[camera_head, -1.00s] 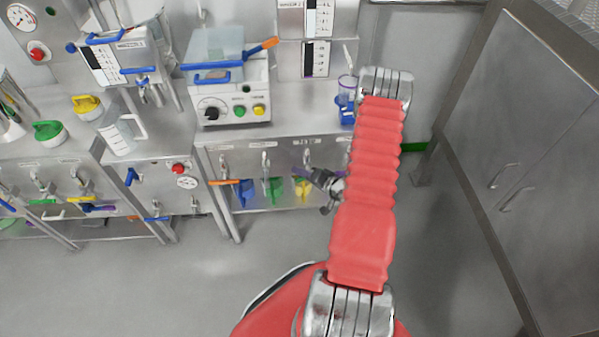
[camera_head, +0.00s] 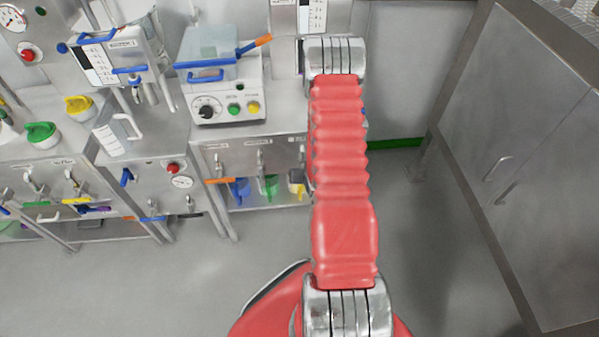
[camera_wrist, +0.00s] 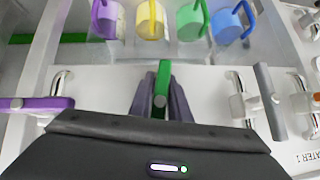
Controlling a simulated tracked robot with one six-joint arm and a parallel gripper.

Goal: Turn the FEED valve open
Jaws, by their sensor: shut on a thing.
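In the wrist view, my gripper (camera_wrist: 160,98) is shut on a green valve handle (camera_wrist: 163,72), with a dark finger on each side of it. The handle points up the picture, across the pale panel, toward the coloured jugs. No label for this valve can be read, so I cannot confirm from lettering that it is FEED. In the head view, my red arm hides my gripper and the held handle.
A purple handle (camera_wrist: 35,103) lies crosswise on the left, and a grey handle (camera_wrist: 268,100) stands lengthwise on the right. Purple (camera_wrist: 106,20), yellow (camera_wrist: 150,20), green (camera_wrist: 191,20) and blue (camera_wrist: 230,25) jugs stand beyond the panel. A steel cabinet (camera_head: 515,130) stands at the right.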

